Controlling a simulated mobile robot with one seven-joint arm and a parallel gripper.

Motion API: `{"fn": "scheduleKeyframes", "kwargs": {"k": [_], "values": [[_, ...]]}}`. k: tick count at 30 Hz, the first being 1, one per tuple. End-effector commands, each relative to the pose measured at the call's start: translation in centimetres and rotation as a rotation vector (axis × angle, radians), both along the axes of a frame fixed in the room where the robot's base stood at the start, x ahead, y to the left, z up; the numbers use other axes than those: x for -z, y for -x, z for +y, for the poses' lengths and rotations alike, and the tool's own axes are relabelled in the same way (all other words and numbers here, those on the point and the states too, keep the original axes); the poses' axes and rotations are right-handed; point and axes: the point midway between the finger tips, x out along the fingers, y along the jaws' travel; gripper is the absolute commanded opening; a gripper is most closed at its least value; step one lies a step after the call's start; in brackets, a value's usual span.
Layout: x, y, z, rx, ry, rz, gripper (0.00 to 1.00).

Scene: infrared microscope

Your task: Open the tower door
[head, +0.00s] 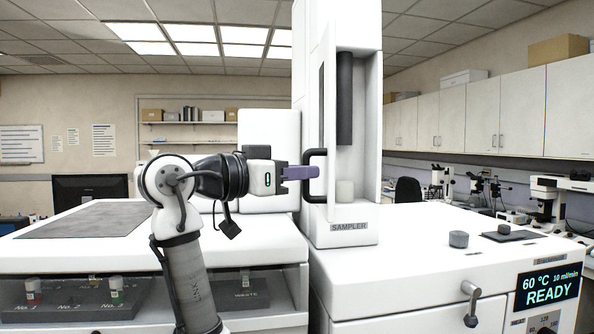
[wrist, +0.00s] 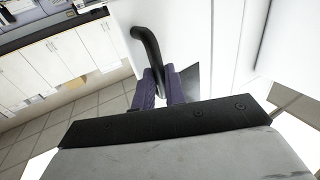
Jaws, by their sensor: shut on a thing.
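The white tower (head: 341,22) marked SAMPLER stands at the centre of the head view.
A grey knurled cap (head: 458,239) and a dark pad (head: 510,236) sit on the white housing right of the tower. A lever (head: 470,303) and a READY display (head: 548,291) are on its front. A tray of vials (head: 75,297) is at lower left.

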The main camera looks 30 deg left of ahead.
Motion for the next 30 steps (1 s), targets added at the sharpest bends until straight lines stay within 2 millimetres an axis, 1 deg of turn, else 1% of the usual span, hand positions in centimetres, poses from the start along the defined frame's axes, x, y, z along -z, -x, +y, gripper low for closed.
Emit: {"fn": "scheduleKeyframes", "kwargs": {"k": [1,4,5,9,10,18,22,26,30], "values": [[0.1,-0.6,0.1,-0.007,0.009,0.006,0.0],[0.1,-0.6,0.1,-0.007,0.01,0.007,0.0],[0.1,-0.6,0.1,-0.007,0.01,0.008,0.14],[0.1,-0.5,0.1,-0.006,0.008,0.007,0.32],[0.1,-0.5,0.1,-0.006,0.007,0.006,0.34],[0.1,-0.2,0.2,-0.006,0.004,0.002,0.34],[0.2,0.6,0.7,-0.008,0.005,0.002,0.34],[0.3,2.7,1.7,-0.008,0.004,0.0,0.34],[0.3,5.6,3.3,-0.009,0.004,0.0,0.34]]}}
